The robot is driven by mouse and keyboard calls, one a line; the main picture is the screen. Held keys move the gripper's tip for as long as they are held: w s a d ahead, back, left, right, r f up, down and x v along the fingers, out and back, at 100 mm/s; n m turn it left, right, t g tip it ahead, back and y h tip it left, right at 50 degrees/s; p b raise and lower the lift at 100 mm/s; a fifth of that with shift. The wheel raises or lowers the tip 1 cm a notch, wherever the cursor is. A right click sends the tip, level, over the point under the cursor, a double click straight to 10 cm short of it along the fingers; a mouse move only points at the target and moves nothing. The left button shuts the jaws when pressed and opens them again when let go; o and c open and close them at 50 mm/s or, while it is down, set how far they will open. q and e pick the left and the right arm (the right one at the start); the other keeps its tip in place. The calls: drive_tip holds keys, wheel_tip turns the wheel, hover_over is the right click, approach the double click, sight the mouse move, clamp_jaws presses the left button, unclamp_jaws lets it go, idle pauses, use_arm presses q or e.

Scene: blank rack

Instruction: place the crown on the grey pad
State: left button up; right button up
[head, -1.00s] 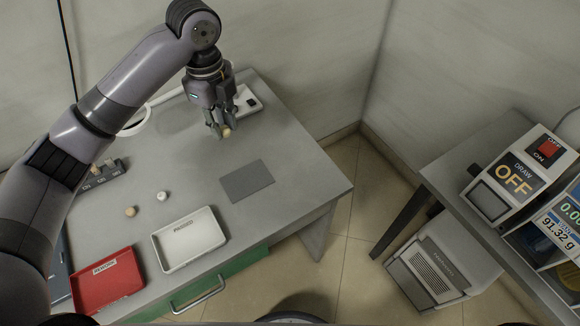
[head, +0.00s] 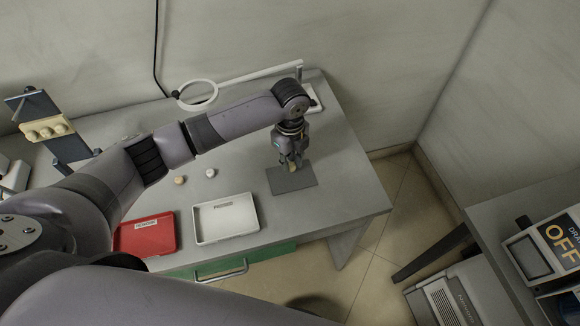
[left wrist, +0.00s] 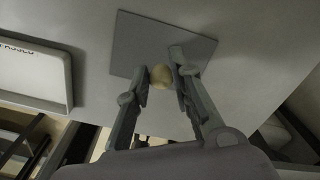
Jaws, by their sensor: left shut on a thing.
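The crown (left wrist: 160,76) is a small, rounded, cream-yellow piece between the fingertips of my left gripper (head: 291,164). The left wrist view shows the fingers (left wrist: 162,82) shut on its two sides. The grey pad (head: 304,182) is a flat dark rectangle on the table. In the head view my left gripper points down over the pad's upper part. In the left wrist view the pad (left wrist: 137,38) lies behind the crown; I cannot tell whether the crown touches it. My right gripper is not in view.
A white tray (head: 245,235) and a red tray (head: 160,247) stand at the table's front. A tan piece (head: 180,180) and a white piece (head: 210,173) lie behind them. A ring lamp (head: 181,97) is at the back. The table right of the pad is clear.

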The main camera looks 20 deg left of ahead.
sight(290, 176)
use_arm(q)
drive_tip(key=shift+f, duration=1.95)
drive_tip(key=shift+f, duration=0.15)
drive_tip(key=o, duration=0.7)
drive_tip(key=shift+o, duration=0.2)
wheel_tip(290, 176, up, 12)
drive_tip(key=shift+r+b, duration=0.2)
drive_tip(key=shift+b, duration=0.25)
